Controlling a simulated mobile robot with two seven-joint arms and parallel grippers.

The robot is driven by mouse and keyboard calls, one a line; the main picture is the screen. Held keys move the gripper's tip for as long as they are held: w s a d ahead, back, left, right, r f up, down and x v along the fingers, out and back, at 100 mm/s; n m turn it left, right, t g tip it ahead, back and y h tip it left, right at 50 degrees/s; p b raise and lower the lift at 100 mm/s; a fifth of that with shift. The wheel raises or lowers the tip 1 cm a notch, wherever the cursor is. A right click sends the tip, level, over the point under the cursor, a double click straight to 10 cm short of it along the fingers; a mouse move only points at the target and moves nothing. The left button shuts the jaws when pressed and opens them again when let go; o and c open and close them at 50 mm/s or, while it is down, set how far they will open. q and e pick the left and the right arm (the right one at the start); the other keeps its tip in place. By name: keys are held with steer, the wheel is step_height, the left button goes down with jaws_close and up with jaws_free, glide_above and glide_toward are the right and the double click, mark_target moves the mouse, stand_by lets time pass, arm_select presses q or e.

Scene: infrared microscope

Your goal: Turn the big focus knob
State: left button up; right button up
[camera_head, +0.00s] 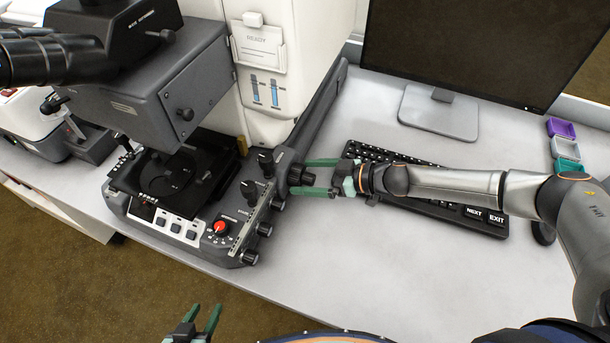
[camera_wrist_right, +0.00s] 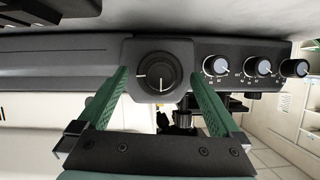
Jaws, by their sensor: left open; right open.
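The big focus knob (camera_head: 300,175) is black and sits on the right side of the microscope base (camera_head: 255,215). It also shows in the right wrist view (camera_wrist_right: 158,74), face on, as a dark disc with a white mark. My right gripper (camera_head: 318,176) reaches in from the right with its green fingers open, one on each side of the knob. In the right wrist view the fingertips (camera_wrist_right: 155,75) flank the knob, with visible space on both sides. My left gripper (camera_head: 205,322) is open and empty at the bottom edge, in front of the table and away from the microscope.
Several smaller knobs (camera_head: 265,230) line the base beside the big knob. A red-topped dial (camera_head: 220,227) is on the front panel. A keyboard (camera_head: 440,210) lies under my right arm, and a monitor (camera_head: 475,50) stands behind. The front right tabletop (camera_head: 400,280) is clear.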

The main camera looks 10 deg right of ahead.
steer(key=shift+w+a+f, duration=0.2)
steer(key=shift+w+a, duration=0.1)
steer(key=shift+a, duration=0.15)
steer(key=c, duration=1.3)
